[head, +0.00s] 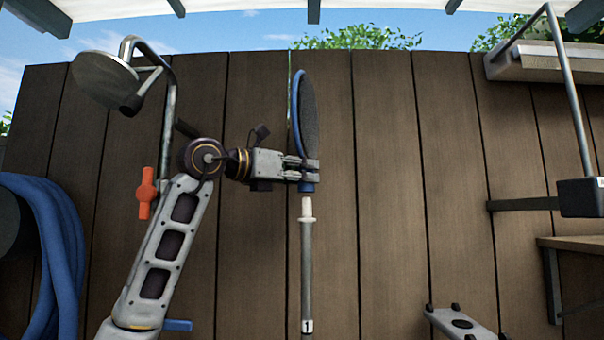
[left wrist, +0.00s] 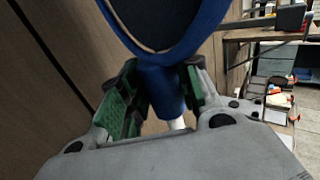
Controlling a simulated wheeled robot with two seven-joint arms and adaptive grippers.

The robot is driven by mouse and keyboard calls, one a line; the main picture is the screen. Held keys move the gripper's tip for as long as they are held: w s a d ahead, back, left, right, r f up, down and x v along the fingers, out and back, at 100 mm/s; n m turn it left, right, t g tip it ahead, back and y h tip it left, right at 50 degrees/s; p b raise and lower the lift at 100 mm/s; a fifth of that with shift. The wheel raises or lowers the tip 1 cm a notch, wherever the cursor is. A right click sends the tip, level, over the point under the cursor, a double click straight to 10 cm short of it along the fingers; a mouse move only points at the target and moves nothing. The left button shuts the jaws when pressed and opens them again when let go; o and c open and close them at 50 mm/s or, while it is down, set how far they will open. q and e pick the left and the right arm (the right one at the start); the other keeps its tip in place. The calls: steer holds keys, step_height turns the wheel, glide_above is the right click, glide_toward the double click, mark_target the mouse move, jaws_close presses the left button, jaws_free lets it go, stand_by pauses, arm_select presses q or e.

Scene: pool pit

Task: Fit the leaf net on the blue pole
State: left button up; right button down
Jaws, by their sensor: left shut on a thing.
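My left gripper (head: 312,172) is shut on the blue socket (head: 306,187) of the leaf net (head: 309,115). The net stands upright above the fingers, its blue rim nearly edge-on and its mesh dark. A grey pole (head: 307,270) with a white tip (head: 307,208) and a "1" label stands upright just below the socket; I see no blue on it. The socket looks roughly in line with the tip, with a small gap. In the left wrist view the socket (left wrist: 165,90) sits between green finger pads, with a white bit (left wrist: 178,123) below it.
A brown plank wall (head: 390,180) fills the background. A shower head (head: 105,82) and orange valve (head: 146,192) are at left, beside a coiled blue hose (head: 55,240). A shelf (head: 545,60) and a dark box on a bracket (head: 580,197) are at right.

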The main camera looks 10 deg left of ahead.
arm_select(q)
steer(key=shift+f+b, duration=2.1)
steer(key=shift+f, duration=0.65)
stand_by(1.8)
stand_by(0.4)
steer(key=o, duration=1.2)
steer(key=shift+o, duration=0.4)
steer(key=o, duration=0.4)
steer(key=shift+o, duration=0.2)
steer(key=shift+s, duration=0.15)
steer(key=b+v, duration=0.3)
steer(key=v, duration=0.7)
steer(key=shift+s+a, duration=0.25)
steer(key=shift+s, duration=0.05)
stand_by(0.4)
